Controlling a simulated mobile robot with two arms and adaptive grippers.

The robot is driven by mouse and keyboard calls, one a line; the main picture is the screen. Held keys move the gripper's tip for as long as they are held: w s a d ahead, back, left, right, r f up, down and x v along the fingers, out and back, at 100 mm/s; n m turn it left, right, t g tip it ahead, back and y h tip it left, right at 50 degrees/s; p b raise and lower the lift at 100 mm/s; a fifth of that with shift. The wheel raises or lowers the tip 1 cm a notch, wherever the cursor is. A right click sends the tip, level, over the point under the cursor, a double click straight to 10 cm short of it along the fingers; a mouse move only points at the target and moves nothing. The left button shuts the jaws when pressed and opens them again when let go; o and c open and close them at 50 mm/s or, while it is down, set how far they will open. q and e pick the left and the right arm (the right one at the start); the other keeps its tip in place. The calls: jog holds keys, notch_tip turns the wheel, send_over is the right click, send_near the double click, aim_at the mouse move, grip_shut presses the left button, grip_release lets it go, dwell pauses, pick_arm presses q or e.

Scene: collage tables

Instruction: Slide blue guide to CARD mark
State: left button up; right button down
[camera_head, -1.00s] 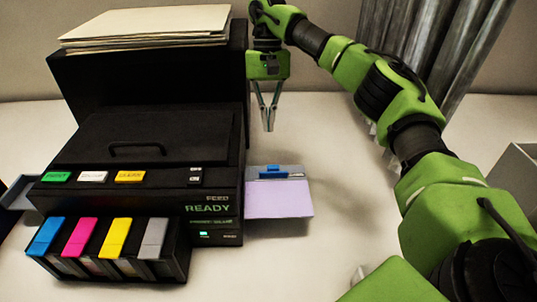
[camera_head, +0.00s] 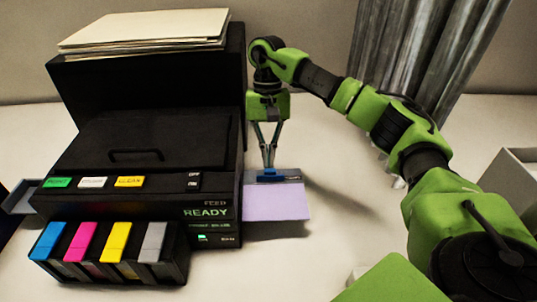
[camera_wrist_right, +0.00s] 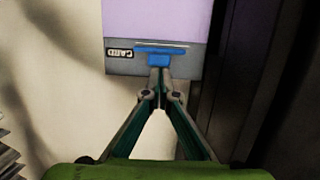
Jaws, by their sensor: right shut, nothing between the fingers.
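The blue guide (camera_head: 267,176) sits on the grey strip at the back of the side tray, behind the lilac sheet (camera_head: 276,203). In the right wrist view the blue guide (camera_wrist_right: 158,54) is right of the CARD mark (camera_wrist_right: 119,53), apart from it. My right gripper (camera_head: 268,165) points down with its fingers shut and empty. Its tips (camera_wrist_right: 160,72) are at the guide's back edge; whether they touch it I cannot tell. My left gripper is not in view.
The black printer (camera_head: 150,150) stands directly left of the tray, with colour cartridges (camera_head: 80,243) at its front and a paper stack (camera_head: 145,30) on top. A grey box (camera_head: 512,170) stands at the right. The table right of the tray is clear.

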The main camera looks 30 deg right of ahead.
jog(key=shift+s+a+f+b, duration=0.1)
jog(key=shift+s+f+b, duration=0.2)
jog(key=shift+b, duration=0.3)
jog(key=shift+s+a+r, duration=0.25)
jog(key=shift+s+r, duration=0.05)
jog(key=shift+r, duration=0.05)
jog(key=shift+w+d, duration=0.1)
jog(key=shift+w, duration=0.05)
jog(key=v, duration=1.1)
jog(key=shift+r, duration=0.4)
jog(key=shift+d, duration=0.1)
